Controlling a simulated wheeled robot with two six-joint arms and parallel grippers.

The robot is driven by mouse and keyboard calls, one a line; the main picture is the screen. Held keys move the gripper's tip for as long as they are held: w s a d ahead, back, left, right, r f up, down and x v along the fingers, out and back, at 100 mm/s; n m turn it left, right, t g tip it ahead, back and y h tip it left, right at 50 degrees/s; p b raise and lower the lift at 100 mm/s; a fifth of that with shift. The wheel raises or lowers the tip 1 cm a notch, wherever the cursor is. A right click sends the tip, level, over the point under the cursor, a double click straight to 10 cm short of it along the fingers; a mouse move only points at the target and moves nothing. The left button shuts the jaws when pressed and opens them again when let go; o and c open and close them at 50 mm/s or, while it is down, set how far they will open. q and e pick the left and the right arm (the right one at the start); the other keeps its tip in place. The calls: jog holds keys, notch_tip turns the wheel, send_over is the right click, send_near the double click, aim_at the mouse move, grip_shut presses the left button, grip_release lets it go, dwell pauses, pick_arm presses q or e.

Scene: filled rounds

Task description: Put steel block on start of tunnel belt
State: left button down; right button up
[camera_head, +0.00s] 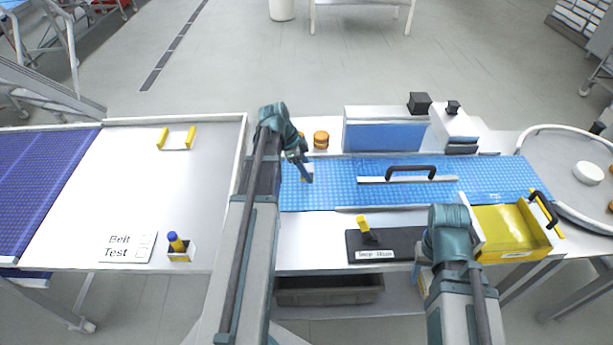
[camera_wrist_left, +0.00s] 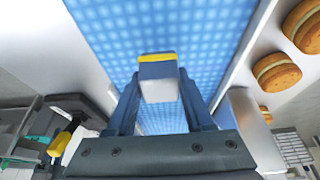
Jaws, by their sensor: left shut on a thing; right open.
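The steel block (camera_wrist_left: 158,80) is silver with a yellow strip along one edge. My left gripper (camera_head: 306,174) is shut on it, and the wrist view shows it between the two fingers. The block is over the left end of the blue belt (camera_head: 330,195); whether it touches the belt I cannot tell. A pale bar with a black handle (camera_head: 410,172) lies across the middle of the belt. My right gripper (camera_head: 419,274) is low at the front, left of the yellow bin, mostly hidden by its own arm, with no block seen in it.
Filled rounds (camera_head: 321,138) sit behind the belt. A white housing with a blue front (camera_head: 385,136) stands behind it. In front lie a black labelled pad (camera_head: 378,245) with a yellow-handled tool and a yellow bin (camera_head: 508,229). The white table (camera_head: 140,195) on the left is largely clear.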

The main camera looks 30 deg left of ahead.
pick_arm(q)
jog(key=shift+w+a, duration=0.2)
jog(key=shift+w, duration=0.1)
jog(key=f+b, duration=0.1)
jog(key=b, duration=0.1)
jog(key=f+b, duration=0.1)
jog(key=f, duration=0.1)
jog(key=shift+w+a+f+b, duration=0.15)
jog(key=shift+w+f+b, duration=0.05)
jog(key=shift+f+b, duration=0.15)
jog(key=shift+f, duration=0.15)
jog(key=shift+c, duration=1.4)
grip_release()
jog(key=shift+r, duration=0.2)
